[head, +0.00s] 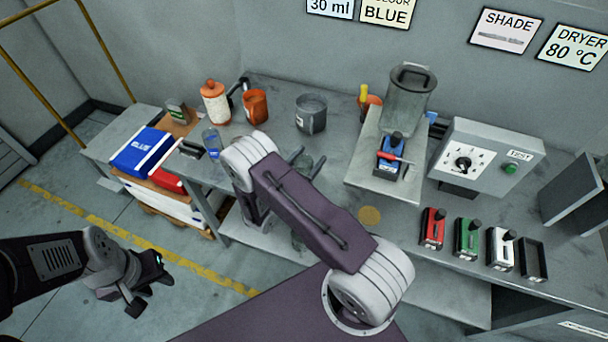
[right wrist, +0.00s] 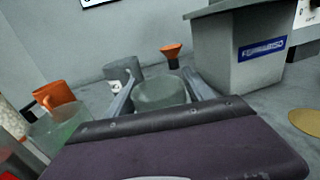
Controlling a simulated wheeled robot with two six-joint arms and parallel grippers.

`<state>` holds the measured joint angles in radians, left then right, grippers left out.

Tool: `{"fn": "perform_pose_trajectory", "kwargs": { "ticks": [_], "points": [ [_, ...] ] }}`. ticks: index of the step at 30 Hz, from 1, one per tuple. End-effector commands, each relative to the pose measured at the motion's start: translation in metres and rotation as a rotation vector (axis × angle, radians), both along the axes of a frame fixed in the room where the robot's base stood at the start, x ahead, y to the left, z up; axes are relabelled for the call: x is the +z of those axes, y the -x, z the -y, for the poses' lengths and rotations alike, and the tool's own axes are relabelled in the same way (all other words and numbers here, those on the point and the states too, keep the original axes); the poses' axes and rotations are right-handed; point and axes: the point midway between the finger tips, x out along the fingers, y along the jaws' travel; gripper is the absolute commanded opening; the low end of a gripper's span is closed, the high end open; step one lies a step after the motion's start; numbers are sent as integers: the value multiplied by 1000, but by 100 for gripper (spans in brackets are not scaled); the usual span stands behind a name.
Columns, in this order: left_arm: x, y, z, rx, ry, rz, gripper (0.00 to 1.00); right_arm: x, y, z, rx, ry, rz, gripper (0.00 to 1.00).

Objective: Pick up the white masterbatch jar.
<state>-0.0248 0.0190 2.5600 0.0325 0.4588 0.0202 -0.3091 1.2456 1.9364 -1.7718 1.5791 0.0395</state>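A white, speckled jar with an orange lid (head: 215,103) stands upright at the back left of the bench in the head view. It looks like the white masterbatch jar, though I cannot read its label. Part of it seems to show at the left edge of the right wrist view (right wrist: 12,119). My right gripper (head: 307,161) is over the bench front, right of the jar and apart from it. Its fingers are spread, with a greenish clear vessel (right wrist: 160,92) showing between them; contact is unclear. My left gripper (head: 152,284) is open and empty over the floor, left of the bench.
An orange cup (head: 255,106) stands close right of the jar, and a grey mug (head: 311,113) farther right. A clear bottle (head: 212,142) stands in front. Red (head: 433,228), green (head: 467,239) and white (head: 501,250) black-knobbed units stand at right.

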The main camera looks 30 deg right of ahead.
Motion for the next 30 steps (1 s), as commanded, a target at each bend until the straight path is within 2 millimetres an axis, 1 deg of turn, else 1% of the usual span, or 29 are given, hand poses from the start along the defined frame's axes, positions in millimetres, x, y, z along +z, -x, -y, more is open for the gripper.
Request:
{"fn": "perform_pose_trajectory", "kwargs": {
  "ticks": [1, 2, 3, 6, 14, 17, 20, 24, 27, 30],
  "points": [
    [0, 0, 0, 0, 0, 0, 36, 0, 0, 0, 0, 0, 0, 43],
    [0, 0, 0, 0, 0, 0, 36, 0, 0, 0, 0, 0, 0, 35],
    [0, 0, 0, 0, 0, 0, 36, 0, 0, 0, 0, 0, 0, 24],
    [0, 0, 0, 0, 0, 0, 36, 0, 0, 0, 0, 0, 0, 0],
    [0, 0, 0, 0, 0, 0, 36, 1, 0, 0, 0, 0, 0, 0],
    [1, 0, 0, 0, 0, 0, 36, 7, 0, 0, 0, -1, 2, 0],
    [2, 0, 0, 0, 0, 0, 36, 23, 0, 0, 0, -1, 3, 0],
    [5, 0, 0, 0, 0, 0, 36, 58, 0, 0, 0, -2, 6, 0],
    [6, 0, 0, 0, 0, 0, 36, 80, 0, 0, 0, -1, 4, 0],
    [6, 0, 0, 0, 0, 0, 36, 94, 0, 0, 0, -1, 3, 0]
  ]
}}
